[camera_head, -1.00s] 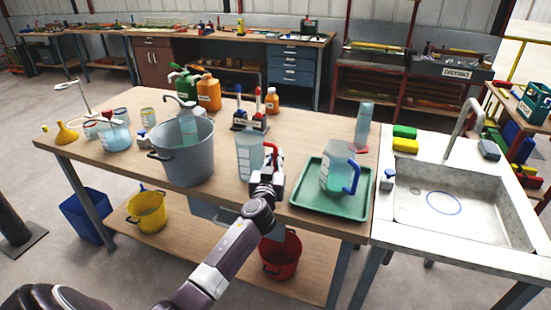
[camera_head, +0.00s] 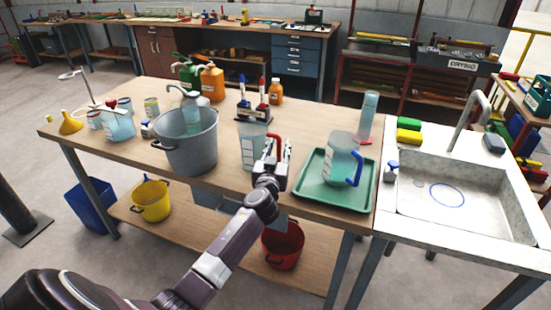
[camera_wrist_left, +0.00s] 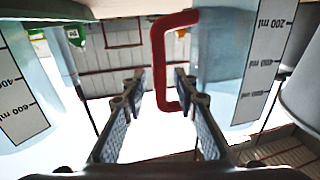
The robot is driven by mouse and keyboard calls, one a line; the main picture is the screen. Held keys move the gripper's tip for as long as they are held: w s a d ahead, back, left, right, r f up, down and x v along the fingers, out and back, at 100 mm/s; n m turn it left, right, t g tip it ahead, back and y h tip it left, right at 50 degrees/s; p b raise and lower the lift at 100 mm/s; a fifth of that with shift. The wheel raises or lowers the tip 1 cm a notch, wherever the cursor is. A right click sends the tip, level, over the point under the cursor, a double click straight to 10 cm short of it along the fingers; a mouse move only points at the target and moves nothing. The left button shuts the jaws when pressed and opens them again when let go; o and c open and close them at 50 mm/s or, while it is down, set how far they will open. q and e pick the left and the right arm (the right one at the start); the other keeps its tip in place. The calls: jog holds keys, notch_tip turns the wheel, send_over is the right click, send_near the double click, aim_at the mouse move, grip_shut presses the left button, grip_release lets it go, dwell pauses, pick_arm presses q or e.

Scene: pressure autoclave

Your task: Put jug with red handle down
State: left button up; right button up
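The jug with red handle (camera_head: 251,142) is clear with a white label and stands upright on the wooden table, left of the green tray. Its red handle (camera_wrist_left: 158,62) shows between the fingertips in the left wrist view, with the jug wall (camera_wrist_left: 222,60) to the right. My left gripper (camera_head: 279,155) is at the handle side of the jug. Its two fingers (camera_wrist_left: 160,85) are apart, with a gap on both sides of the handle bar. The gripper hides part of the jug's lower right side. My right gripper is not in view.
A jug with blue handle (camera_head: 341,155) stands in the green tray (camera_head: 335,197), close right of my gripper. A grey bucket (camera_head: 187,150) stands to the left. A marker holder (camera_head: 253,112) is behind the jug. The sink (camera_head: 460,195) is at the right.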

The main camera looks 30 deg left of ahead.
pick_arm(q)
jog(key=b+v, duration=0.1)
jog(key=v, duration=0.9)
jog(key=shift+s+f, duration=0.15)
jog(key=shift+s, duration=0.05)
jog(key=shift+v, duration=0.75)
